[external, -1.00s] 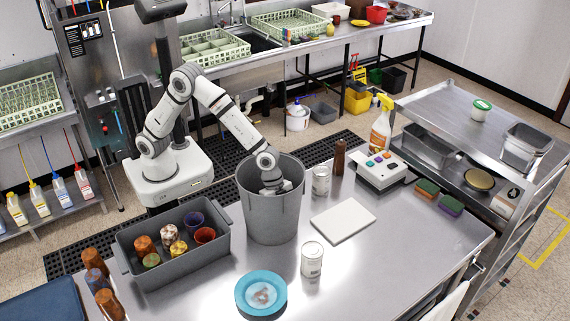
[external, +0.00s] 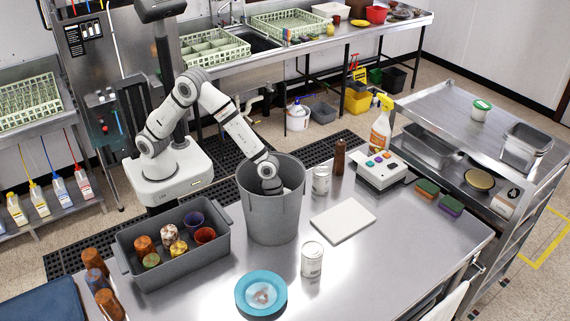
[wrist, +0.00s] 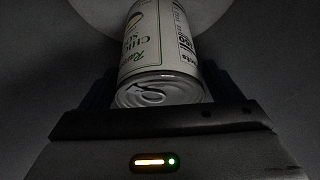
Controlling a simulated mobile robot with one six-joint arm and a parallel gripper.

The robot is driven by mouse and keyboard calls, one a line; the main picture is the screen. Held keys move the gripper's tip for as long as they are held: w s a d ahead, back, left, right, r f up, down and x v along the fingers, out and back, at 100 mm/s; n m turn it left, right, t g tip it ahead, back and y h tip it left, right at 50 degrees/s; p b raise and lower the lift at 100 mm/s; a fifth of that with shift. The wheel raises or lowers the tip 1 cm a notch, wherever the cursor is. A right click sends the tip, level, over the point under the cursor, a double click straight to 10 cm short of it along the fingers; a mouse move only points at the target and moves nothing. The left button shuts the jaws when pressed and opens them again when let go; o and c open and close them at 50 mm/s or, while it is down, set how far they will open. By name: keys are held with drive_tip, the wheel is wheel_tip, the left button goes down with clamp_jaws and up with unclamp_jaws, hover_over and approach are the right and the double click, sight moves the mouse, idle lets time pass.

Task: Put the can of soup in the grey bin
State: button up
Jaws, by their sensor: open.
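In the wrist view a soup can (wrist: 160,55) with a pale label reading "CHIC... SOU..." is between the fingers of my gripper (wrist: 156,85); its ring-pull lid is nearest the camera. The fingers are open on either side of it. In the external view my gripper (external: 271,187) is down inside the grey bin (external: 270,222), which stands upright on the steel table. The bin's wall hides the fingertips and this can. Whether the can rests on the bin's floor is not clear.
Two more pale cans stand on the table, one in front (external: 312,260) and one right of the bin (external: 321,181). A grey tub (external: 180,262) of cups is at left. A blue plate (external: 261,294) and white board (external: 343,220) lie nearby.

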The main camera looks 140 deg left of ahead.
drive_tip(key=shift+r, duration=0.1)
drive_tip(key=shift+r, duration=0.2)
drive_tip(key=b+v, duration=0.1)
drive_tip(key=v, duration=0.6)
drive_tip(key=shift+s, duration=0.15)
